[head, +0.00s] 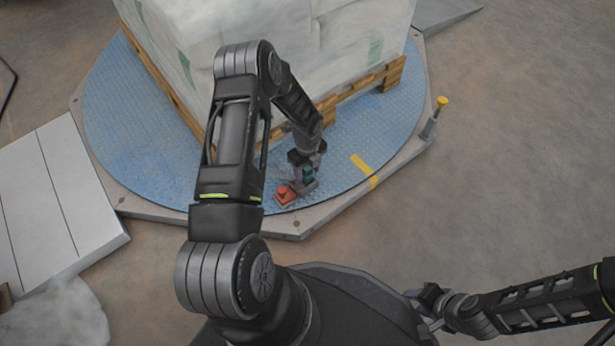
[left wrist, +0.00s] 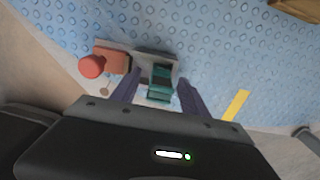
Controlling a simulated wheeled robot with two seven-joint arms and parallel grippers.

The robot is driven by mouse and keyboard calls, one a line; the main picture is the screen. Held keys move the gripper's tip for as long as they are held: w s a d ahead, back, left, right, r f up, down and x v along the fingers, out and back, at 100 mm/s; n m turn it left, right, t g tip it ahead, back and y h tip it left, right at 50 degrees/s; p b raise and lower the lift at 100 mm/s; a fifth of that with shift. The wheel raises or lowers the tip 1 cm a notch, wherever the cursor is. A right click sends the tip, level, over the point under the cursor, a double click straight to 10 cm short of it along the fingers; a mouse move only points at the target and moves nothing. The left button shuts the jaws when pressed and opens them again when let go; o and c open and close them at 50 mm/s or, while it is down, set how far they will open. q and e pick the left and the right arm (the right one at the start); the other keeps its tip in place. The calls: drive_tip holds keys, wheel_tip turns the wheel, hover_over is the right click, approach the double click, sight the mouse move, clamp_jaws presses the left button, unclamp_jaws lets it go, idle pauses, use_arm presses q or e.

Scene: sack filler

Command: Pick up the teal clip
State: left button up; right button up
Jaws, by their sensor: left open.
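The teal clip (left wrist: 160,83) is small and dark teal; in the left wrist view it shows between the fingers of my left gripper (left wrist: 158,96). The fingers are open, one on each side of it. In the head view the clip (head: 308,173) shows at the end of my left arm, partly hidden by my left gripper (head: 304,180), low over the edge of the blue round plate. I cannot tell whether the fingers touch it. My right gripper (head: 432,308) is at the lower right of the head view, away from the plate; its jaws are too small to judge.
A red-orange block with a round knob (head: 287,195) is close beside the clip on the left. The blue turntable (head: 140,140) carries a wooden pallet (head: 392,75) of white wrapped sacks (head: 300,45). A yellow-topped post (head: 440,103) stands at its right edge. A grey ramp (head: 55,200) lies left.

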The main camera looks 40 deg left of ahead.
use_arm(q)
drive_tip(key=shift+c, duration=0.4)
clamp_jaws()
idle(0.5)
